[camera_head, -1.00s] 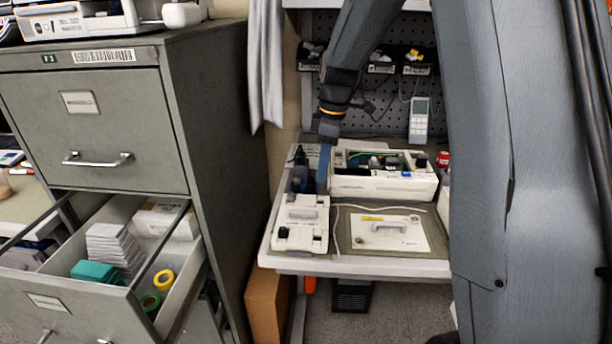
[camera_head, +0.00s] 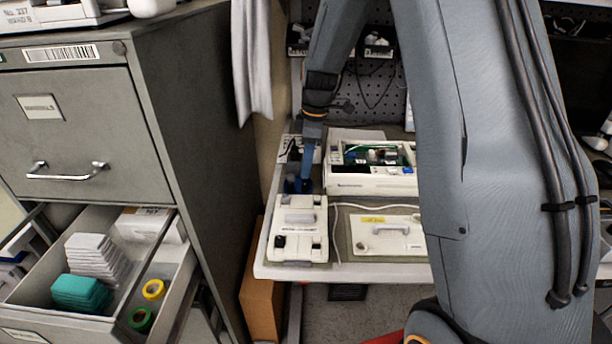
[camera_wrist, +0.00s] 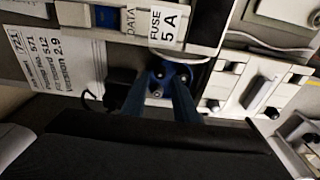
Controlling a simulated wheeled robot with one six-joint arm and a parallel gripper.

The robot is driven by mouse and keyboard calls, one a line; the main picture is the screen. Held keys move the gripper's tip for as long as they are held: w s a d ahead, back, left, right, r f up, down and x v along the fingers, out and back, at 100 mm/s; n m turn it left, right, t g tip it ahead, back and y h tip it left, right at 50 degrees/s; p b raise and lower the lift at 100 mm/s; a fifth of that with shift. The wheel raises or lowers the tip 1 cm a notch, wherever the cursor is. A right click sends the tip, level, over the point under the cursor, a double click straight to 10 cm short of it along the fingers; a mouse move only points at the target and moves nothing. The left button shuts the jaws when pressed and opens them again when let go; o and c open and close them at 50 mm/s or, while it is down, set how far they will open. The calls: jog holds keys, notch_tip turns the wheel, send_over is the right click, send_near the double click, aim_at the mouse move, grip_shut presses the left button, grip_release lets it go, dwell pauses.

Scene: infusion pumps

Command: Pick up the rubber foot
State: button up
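My gripper (camera_head: 305,184) reaches down at the left of the bench, behind the white pump unit (camera_head: 300,215). In the wrist view its two blue fingers (camera_wrist: 165,82) are apart, pointing into a small blue holder (camera_wrist: 168,68). Small dark round pieces lie in the holder between and beside the fingertips. I cannot tell which piece is the rubber foot, or whether a finger touches it.
An open white housing with a circuit board (camera_head: 372,183) stands right of the gripper. A white plate with a handle (camera_head: 388,236) lies in front of it. An open drawer (camera_head: 185,262) with boxes is at left. A black item (camera_wrist: 122,88) sits beside the fingers.

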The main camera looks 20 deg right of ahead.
jog(key=shift+a+f, duration=0.1)
jog(key=shift+f, duration=1.1)
grip_shut()
